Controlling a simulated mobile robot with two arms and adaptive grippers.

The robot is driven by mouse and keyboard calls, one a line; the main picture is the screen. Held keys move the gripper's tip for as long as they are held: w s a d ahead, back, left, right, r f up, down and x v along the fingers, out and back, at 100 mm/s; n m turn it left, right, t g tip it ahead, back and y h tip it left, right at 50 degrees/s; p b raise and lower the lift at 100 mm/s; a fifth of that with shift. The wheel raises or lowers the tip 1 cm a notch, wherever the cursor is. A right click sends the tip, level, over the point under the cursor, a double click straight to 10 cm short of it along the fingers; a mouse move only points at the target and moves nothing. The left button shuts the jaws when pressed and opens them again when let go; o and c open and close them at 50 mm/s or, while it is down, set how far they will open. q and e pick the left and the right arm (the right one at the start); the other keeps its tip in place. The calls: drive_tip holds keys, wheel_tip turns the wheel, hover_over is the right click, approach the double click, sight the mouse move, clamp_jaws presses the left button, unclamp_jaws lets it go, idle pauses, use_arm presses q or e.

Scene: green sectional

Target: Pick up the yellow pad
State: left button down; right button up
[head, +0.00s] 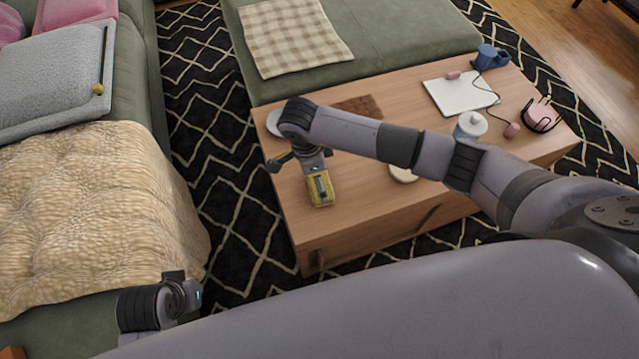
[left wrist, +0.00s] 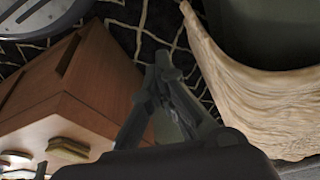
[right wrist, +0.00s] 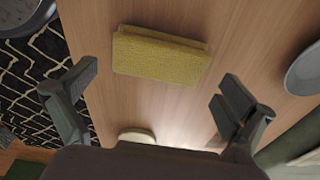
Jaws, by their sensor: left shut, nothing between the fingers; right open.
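The yellow pad (head: 322,203) lies flat near the left front part of the wooden table (head: 290,215). In the right wrist view the yellow pad (right wrist: 160,55) is a rough-textured block, fully visible, ahead of the fingers. My right gripper (head: 298,175) is open above the pad, and one finger overlaps it in the head view. In the right wrist view the right gripper (right wrist: 158,85) has its fingers spread to either side, with nothing between them. My left gripper (head: 188,292) is low beside the sofa. In the left wrist view the left gripper (left wrist: 163,62) is shut and empty.
A pale round item (head: 402,173) is partly behind my right arm.

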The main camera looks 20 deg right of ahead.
drive_tip(key=f, duration=0.4)
drive_tip(key=shift+d+b, duration=0.25)
drive_tip(key=shift+b, duration=0.1)
use_arm(q)
drive_tip(key=v, duration=0.3)
drive_tip(key=shift+r, duration=0.2)
use_arm(e)
drive_tip(key=shift+c, duration=0.4)
drive_tip(key=c, duration=0.7)
